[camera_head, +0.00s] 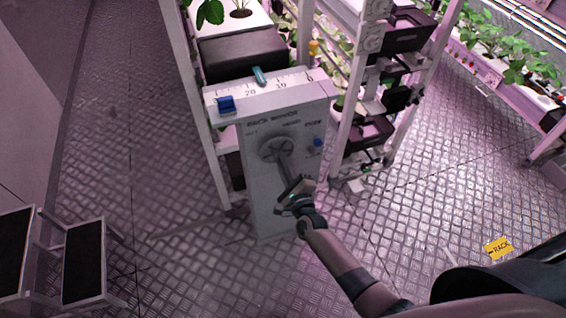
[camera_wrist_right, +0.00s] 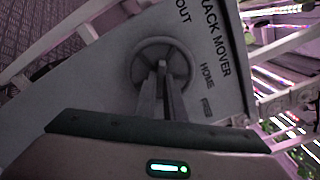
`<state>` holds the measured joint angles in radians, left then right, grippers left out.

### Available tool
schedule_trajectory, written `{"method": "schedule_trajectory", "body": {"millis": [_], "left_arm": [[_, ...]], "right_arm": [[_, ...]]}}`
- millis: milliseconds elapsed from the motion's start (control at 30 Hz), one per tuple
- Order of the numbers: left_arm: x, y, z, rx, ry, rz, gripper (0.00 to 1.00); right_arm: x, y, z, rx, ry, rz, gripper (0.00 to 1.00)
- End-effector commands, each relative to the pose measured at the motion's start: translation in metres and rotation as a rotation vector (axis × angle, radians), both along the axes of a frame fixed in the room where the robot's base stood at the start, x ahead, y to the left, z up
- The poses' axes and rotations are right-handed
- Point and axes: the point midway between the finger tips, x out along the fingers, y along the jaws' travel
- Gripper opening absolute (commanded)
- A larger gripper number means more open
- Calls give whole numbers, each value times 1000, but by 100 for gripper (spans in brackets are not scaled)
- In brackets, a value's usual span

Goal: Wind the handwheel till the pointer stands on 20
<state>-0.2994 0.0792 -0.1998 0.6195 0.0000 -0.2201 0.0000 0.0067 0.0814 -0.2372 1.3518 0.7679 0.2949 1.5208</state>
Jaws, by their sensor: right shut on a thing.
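The handwheel (camera_head: 275,149) is a round grey wheel on the front of a pale cabinet (camera_head: 262,200) lettered RACK MOVER. My right gripper (camera_head: 281,158) reaches it from the lower right and is shut on it. In the right wrist view the two fingers (camera_wrist_right: 161,72) come together at the middle of the handwheel (camera_wrist_right: 140,52), covering part of it. The scale (camera_head: 292,82) runs along the cabinet's top. The teal pointer (camera_head: 259,76) stands between 20 and 10, seemingly nearer 20; its exact reading cannot be made out. My left gripper is not in view.
A blue block (camera_head: 226,104) sits at the scale's left end, and a blue knob (camera_head: 317,142) is on the cabinet front. Plant racks (camera_head: 345,120) stand behind and right. A step stool (camera_head: 84,262) is at lower left.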

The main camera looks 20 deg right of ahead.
Motion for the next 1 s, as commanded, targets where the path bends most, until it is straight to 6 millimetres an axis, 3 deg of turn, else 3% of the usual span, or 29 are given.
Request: {"method": "schedule_trajectory", "body": {"millis": [1000], "left_arm": [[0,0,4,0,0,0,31]], "right_arm": [[0,1,0,-891,-29,1,0]]}}
